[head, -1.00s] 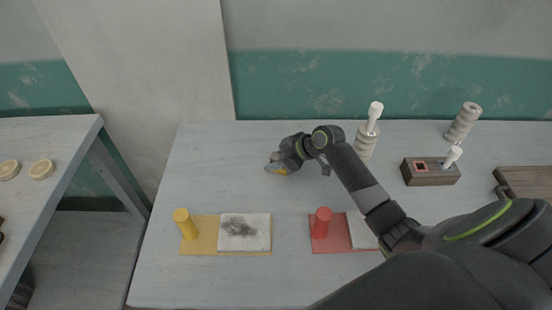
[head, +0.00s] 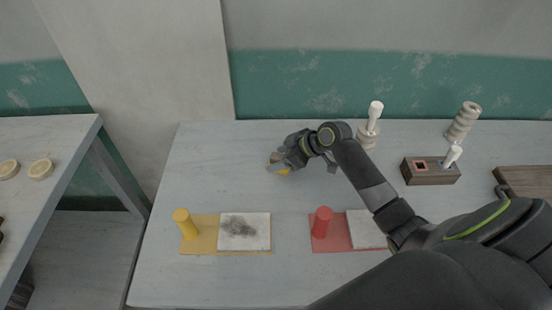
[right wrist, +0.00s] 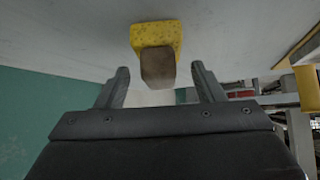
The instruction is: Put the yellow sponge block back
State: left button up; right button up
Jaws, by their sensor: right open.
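The yellow sponge block (right wrist: 157,35) shows in the right wrist view with a grey-brown part (right wrist: 158,68) facing the camera. It lies ahead of my right gripper, and the grey-brown part is lined up between the fingertips. My right gripper (right wrist: 160,72) is open, with gaps on both sides of the grey-brown part. My left gripper is out of view.
A yellow mat (head: 200,247) holds a yellow cylinder and a smudged white tile. A red mat (head: 335,240) holds a red cylinder and a pale tile. A dark wooden holder (head: 430,175), ringed pale posts (head: 462,124) and a brown board (head: 525,181) stand right.

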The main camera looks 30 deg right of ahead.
jog(key=v, duration=1)
jog(key=shift+s, duration=0.1)
